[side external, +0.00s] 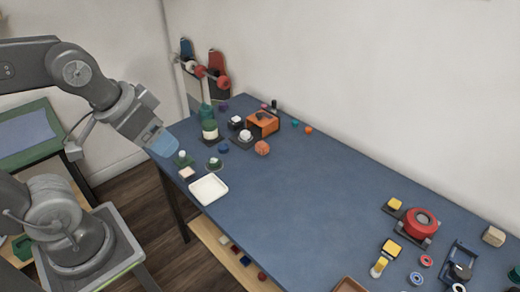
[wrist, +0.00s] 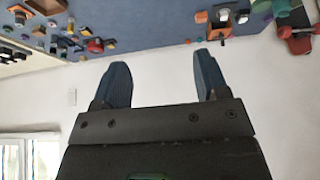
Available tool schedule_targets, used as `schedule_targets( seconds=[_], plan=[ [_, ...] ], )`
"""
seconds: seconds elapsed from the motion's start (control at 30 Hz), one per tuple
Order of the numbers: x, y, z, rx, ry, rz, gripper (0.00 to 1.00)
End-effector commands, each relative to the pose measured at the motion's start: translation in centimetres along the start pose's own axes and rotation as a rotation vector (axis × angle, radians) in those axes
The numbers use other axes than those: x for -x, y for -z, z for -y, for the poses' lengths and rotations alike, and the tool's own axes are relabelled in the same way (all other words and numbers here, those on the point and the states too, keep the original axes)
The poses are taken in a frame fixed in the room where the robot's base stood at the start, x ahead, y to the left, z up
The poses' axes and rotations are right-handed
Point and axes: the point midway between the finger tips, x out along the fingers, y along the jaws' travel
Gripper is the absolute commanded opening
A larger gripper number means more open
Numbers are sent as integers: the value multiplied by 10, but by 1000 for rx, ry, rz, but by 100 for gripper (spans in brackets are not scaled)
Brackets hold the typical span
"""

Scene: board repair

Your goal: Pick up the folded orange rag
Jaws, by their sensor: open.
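A small orange block-like bundle (side external: 262,148) lies on the blue table in front of an orange-framed box (side external: 264,123). It may be the folded orange rag, but it is too small to tell. My gripper (side external: 161,143) is above the table's left end, left of the orange bundle and well apart from it. In the wrist view my gripper (wrist: 161,72) has its two blue fingers spread, with only pale wall between them.
A white tray (side external: 208,189) lies at the table's near edge. A red round part (side external: 421,223) sits at the right. The table's middle is clear.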

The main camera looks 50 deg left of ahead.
Motion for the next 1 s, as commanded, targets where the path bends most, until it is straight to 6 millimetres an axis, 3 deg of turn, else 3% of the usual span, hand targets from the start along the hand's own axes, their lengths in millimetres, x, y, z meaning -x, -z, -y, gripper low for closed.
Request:
schedule_targets(
  seconds=[0.77,0.87,1.0],
  plan=[
    [0,2,0,0,0,1,64],
    [-1,14,2,-1,3,13,64],
    [-8,55,8,-8,9,48,64]
  ],
)
